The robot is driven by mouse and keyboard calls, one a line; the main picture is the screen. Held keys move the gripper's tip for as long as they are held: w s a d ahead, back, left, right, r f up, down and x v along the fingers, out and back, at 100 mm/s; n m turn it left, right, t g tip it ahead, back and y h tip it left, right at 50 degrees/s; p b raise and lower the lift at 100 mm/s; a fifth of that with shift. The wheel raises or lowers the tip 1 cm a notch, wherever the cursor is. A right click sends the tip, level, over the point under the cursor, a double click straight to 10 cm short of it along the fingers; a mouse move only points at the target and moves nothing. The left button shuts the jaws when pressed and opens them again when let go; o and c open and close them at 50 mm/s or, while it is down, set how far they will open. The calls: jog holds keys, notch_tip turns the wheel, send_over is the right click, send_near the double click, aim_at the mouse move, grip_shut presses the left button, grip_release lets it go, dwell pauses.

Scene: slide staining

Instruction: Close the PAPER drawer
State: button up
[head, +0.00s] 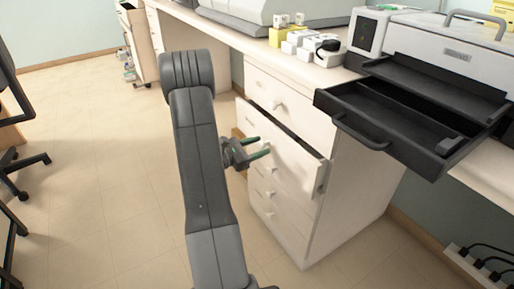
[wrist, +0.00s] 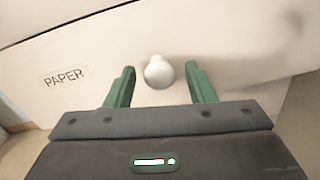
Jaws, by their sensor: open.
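The PAPER drawer (head: 283,150) is a cream drawer pulled partly out of the white cabinet under the bench, with a dark gap along its top edge. Its front fills the wrist view, with the word PAPER (wrist: 64,78) at the left and a round white knob (wrist: 159,72) near the middle. My gripper (head: 262,148) is in front of the drawer. In the wrist view its green fingers (wrist: 158,88) are apart, one on each side of the knob. Nothing is held. I cannot tell whether the fingers touch the drawer front.
A black tray (head: 385,125) juts out from a printer-like machine (head: 445,55) above the right of the drawer. Other closed drawers with knobs (head: 270,195) are below. A chair (head: 20,165) stands at the left. The tiled floor (head: 110,180) is open between.

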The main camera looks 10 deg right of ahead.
aim_at(264, 144)
grip_shut()
jog(key=shift+x, duration=2.2)
jog(key=shift+w, duration=0.1)
jog(key=shift+r, duration=0.1)
grip_release()
jog(key=shift+d, duration=0.15)
